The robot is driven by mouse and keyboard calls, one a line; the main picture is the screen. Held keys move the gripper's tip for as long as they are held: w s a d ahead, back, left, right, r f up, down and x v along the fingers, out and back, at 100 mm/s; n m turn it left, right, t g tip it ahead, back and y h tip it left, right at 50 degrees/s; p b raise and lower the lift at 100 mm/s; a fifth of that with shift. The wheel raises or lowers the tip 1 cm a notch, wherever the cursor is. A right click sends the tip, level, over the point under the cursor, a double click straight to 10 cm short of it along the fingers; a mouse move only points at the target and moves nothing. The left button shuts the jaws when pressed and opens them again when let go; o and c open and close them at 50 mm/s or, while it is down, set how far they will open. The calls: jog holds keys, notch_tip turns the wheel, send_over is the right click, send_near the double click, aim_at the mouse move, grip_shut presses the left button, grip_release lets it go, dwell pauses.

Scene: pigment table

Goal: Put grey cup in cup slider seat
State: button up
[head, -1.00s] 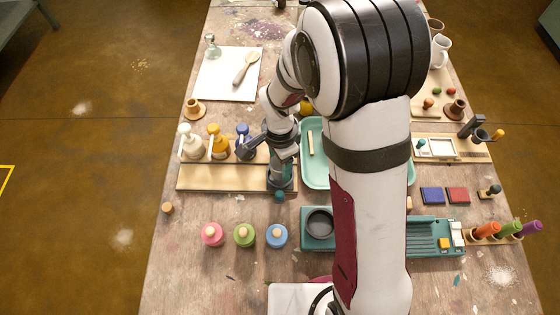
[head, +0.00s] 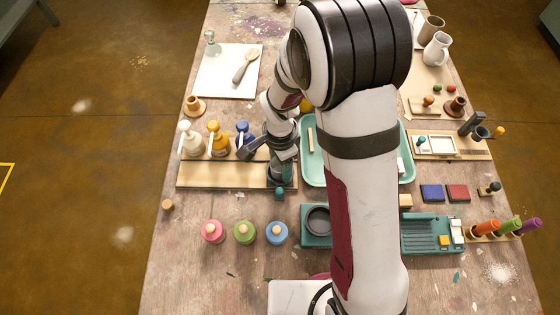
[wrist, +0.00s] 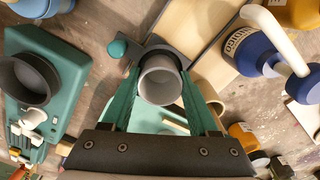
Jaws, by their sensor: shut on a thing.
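The grey cup (wrist: 160,86) is between the teal fingers of my gripper (wrist: 158,92) in the wrist view, its open mouth toward the camera. My gripper is shut on it. The cup slider seat (wrist: 153,46) is a dark grey plate with a round holder and a teal knob (wrist: 118,48), at the end of a wooden board. The cup overlaps the holder in this view; I cannot tell how deep it sits in it. In the head view my gripper (head: 280,172) is right over the seat at the board's right end, and the cup is mostly hidden.
The wooden board (head: 220,176) has several pump bottles behind it, the blue one (head: 243,142) close to my gripper. A teal tray (head: 312,172) lies just right. A teal device with a dark round cup (head: 318,221) stands in front right.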

jog(key=shift+f, duration=0.15)
jog(key=o, duration=1.4)
jog(key=shift+o, duration=0.6)
notch_tip(320, 180, up, 8)
